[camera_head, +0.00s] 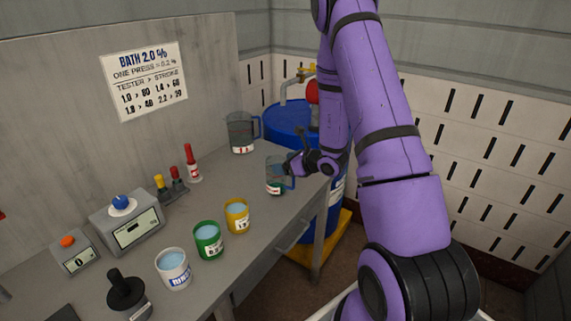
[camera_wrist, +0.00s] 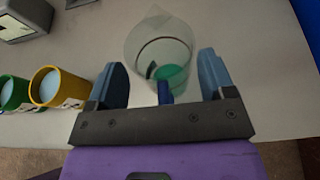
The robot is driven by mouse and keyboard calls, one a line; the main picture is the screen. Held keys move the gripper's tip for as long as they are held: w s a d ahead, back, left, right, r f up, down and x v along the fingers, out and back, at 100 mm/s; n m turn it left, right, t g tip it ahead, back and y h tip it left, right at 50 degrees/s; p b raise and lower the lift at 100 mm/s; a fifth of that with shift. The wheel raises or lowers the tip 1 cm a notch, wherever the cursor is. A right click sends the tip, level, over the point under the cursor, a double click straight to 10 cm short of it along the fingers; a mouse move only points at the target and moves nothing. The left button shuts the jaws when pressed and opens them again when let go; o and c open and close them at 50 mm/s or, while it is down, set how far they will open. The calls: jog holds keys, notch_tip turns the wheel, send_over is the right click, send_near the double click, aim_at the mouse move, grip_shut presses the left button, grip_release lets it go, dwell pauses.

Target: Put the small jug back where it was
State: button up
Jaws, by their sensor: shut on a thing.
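The small jug (camera_head: 275,188) is clear grey with a blue handle and a red and green label, and is upright at the bench's right front edge. I cannot tell whether its base touches the bench. My gripper (camera_head: 291,169) is at the jug's handle side and shut on it. In the wrist view the jug (camera_wrist: 160,45) lies just beyond my gripper (camera_wrist: 163,76), with its blue handle between the fingers and a green patch inside. A larger clear jug (camera_head: 241,133) with a blue handle stands behind on the bench.
White, green (camera_head: 208,240) and yellow (camera_head: 237,216) cups of liquid line the bench's front edge. Behind are a grey meter (camera_head: 133,228), small bottles and a red-capped bottle (camera_head: 192,165). A blue drum (camera_head: 292,122) stands beyond the bench's right end. Bench (camera_head: 229,183) between bottles and jug is clear.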

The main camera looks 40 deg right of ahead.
jog(key=shift+f, duration=0.15)
jog(key=o, duration=1.1)
